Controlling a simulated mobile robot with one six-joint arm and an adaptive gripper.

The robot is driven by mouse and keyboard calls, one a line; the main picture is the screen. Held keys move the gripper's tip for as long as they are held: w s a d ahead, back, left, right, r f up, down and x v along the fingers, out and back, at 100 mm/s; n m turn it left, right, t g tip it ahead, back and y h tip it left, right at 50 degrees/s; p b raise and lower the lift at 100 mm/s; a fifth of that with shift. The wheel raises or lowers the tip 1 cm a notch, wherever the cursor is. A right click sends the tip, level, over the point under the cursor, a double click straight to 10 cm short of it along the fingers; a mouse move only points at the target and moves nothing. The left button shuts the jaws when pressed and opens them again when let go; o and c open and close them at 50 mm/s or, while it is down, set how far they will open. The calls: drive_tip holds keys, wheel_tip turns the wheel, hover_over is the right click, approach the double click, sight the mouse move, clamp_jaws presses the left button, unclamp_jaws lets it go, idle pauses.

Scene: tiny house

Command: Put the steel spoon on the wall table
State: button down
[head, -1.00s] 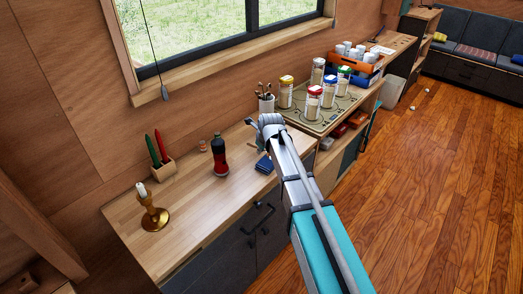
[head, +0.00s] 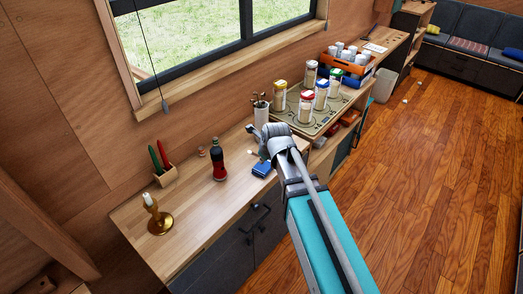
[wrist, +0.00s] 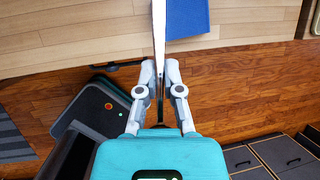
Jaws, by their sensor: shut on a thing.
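My gripper (wrist: 161,75) is shut on a long, thin, pale metallic thing, which I take to be the steel spoon (wrist: 159,35). In the wrist view it reaches from between the fingertips to the top edge, over the wooden worktop (wrist: 70,28). In the head view my gripper (head: 256,137) is over the right part of that worktop (head: 195,215), and the spoon is too small there to make out. A blue object (head: 262,168) lies just beside it, and shows in the wrist view too (wrist: 187,18). I cannot tell which surface is the wall table.
A dark bottle (head: 219,164), a brass candle holder (head: 160,222) and a box with candles (head: 165,177) stand on the worktop.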

drive_tip(key=shift+s+d+r, duration=0.15)
drive_tip(key=shift+s+r, duration=0.05)
drive_tip(key=shift+s, duration=0.25)
drive_tip(key=shift+s+d+r, duration=0.1)
drive_tip(key=shift+s+r, duration=0.1)
drive_tip(key=shift+s, duration=0.25)
drive_tip(key=shift+w, duration=0.1)
idle(0.4)
drive_tip(key=b, duration=0.4)
approach(256, 161)
drive_tip(key=w+f+b, duration=0.1)
drive_tip(key=b, duration=0.1)
drive_tip(key=a+f+b, duration=0.1)
drive_tip(key=b, duration=0.1)
drive_tip(key=shift+w+a+f+b, duration=0.15)
drive_tip(key=shift+w+f+b, duration=0.15)
drive_tip(key=shift+w+f, duration=0.1)
drive_tip(key=shift+r, duration=0.1)
drive_tip(key=shift+w, duration=0.1)
drive_tip(key=shift+w+a+f+b, duration=0.1)
drive_tip(key=shift+w+f+b, duration=0.25)
drive_tip(key=shift+f+b, duration=1.45)
drive_tip(key=shift+f, duration=0.05)
